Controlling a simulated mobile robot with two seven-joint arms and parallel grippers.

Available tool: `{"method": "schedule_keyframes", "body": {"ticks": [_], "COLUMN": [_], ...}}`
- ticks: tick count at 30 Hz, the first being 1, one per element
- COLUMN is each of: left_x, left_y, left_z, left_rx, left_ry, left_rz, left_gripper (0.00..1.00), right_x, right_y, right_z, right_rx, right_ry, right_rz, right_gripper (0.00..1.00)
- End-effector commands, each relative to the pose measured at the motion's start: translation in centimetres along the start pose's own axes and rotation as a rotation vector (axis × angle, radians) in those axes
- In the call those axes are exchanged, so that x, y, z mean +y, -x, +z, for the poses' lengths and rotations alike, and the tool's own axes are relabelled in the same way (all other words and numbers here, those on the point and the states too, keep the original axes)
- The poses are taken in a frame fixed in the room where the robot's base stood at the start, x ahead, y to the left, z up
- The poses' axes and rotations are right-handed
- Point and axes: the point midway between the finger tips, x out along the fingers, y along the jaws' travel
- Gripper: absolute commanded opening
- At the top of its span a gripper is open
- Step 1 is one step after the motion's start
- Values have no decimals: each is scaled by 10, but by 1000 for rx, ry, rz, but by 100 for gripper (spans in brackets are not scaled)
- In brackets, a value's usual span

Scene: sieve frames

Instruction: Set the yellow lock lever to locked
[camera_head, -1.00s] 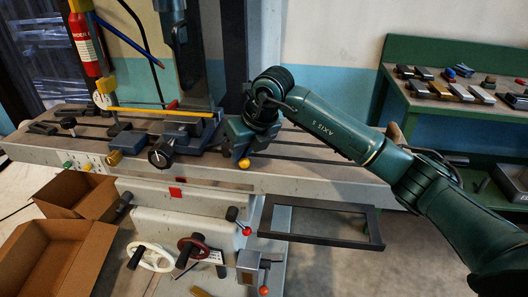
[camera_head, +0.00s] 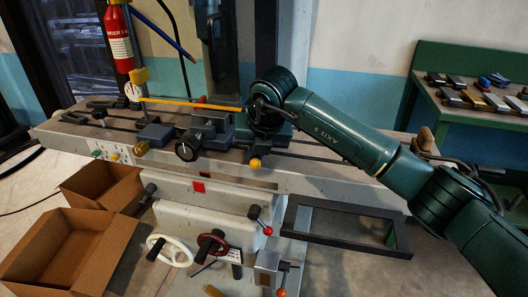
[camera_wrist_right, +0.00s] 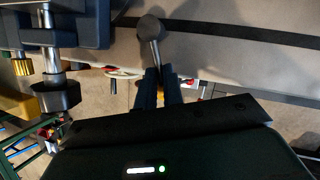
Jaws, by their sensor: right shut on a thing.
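The lock lever's yellow ball knob (camera_head: 254,163) shows in the head view at the front edge of the machine table, right of a black knob. In the right wrist view the lever's bare metal shaft (camera_wrist_right: 155,48) runs from a rounded grey end down between my fingers. My right gripper (camera_wrist_right: 158,86) is shut on the lever near its yellow end; a little yellow-orange shows between the fingers. In the head view my arm comes in from the right and its wrist hides much of the lever. My left gripper is not in view.
The black knob (camera_head: 187,147) and a brass knob (camera_head: 141,148) stand left of the lever. Red-tipped levers (camera_head: 267,231) and a handwheel (camera_head: 168,250) sit lower on the machine. Cardboard boxes (camera_head: 60,235) stand at left. A green bench (camera_head: 470,118) with small parts is at right.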

Motion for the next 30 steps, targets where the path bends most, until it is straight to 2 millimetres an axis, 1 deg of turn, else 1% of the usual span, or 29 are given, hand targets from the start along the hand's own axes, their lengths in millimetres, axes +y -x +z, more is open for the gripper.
{"method": "schedule_keyframes", "body": {"ticks": [1,8,9,18,26,29,30], "left_x": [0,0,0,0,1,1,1], "left_y": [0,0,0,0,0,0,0], "left_z": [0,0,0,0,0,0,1], "left_rx": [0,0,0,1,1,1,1], "left_ry": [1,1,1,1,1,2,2], "left_rz": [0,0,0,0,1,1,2], "left_gripper": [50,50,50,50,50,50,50], "right_x": [0,0,0,0,0,0,0], "right_y": [-6,-6,-6,-4,-1,6,11], "right_z": [-8,-8,-8,-6,-4,-3,-3], "right_rx": [25,25,25,19,12,10,9], "right_ry": [1,2,2,4,2,2,2], "right_rz": [-9,-8,-8,-6,-4,-2,-2], "right_gripper": [0,0,10,34,35,35,35]}}
